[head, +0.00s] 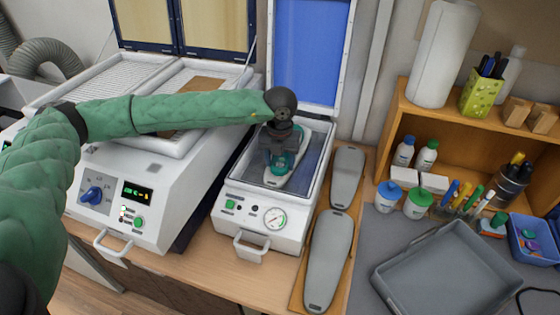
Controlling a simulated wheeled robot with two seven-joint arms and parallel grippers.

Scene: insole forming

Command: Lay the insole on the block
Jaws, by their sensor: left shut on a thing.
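My left gripper (282,165) reaches in from the left and points down into the open small machine (265,192) in the middle of the head view. It is shut on the insole (297,172), a pale, long shape whose ends show on both sides of the fingers. The insole is low inside the machine's bed. The gripper hides its middle and whatever lies under it, so I cannot tell whether it touches the block there. My right gripper is not in view.
The small machine's blue-lined lid (308,50) stands open behind. A larger white machine (150,160) is on the left, its lid also raised. Two grey sole-shaped pieces (328,258) lie on a wooden board at right. A grey tray (447,272) and a wooden shelf (470,128) are further right.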

